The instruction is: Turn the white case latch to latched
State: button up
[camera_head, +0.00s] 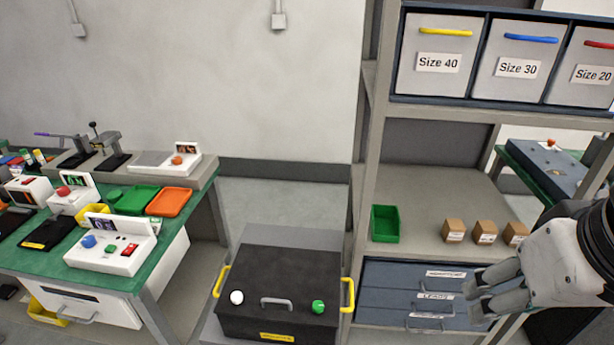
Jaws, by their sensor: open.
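A black case (274,282) with yellow side handles and a grey top handle (277,302) sits low on a grey stand in the middle. The white case latch (236,297) is a round knob at the left of its front. A green knob (318,307) is at the right. The turn position of the white latch is too small to tell. My gripper (484,291) is at the right, in front of the shelf drawers, well to the right of the case. It is open and holds nothing.
A shelf rack (375,130) at the right holds labelled bins, a green tray (385,224), several small cardboard boxes and blue drawers (400,285). A green workbench (190,226) with devices and trays stands left. The floor behind the case is clear.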

aim_at(237, 298)
jog(key=j+u, duration=0.15)
jog(key=u, duration=0.65)
jog(key=l+u, duration=0.2)
jog(key=k+j, duration=0.05)
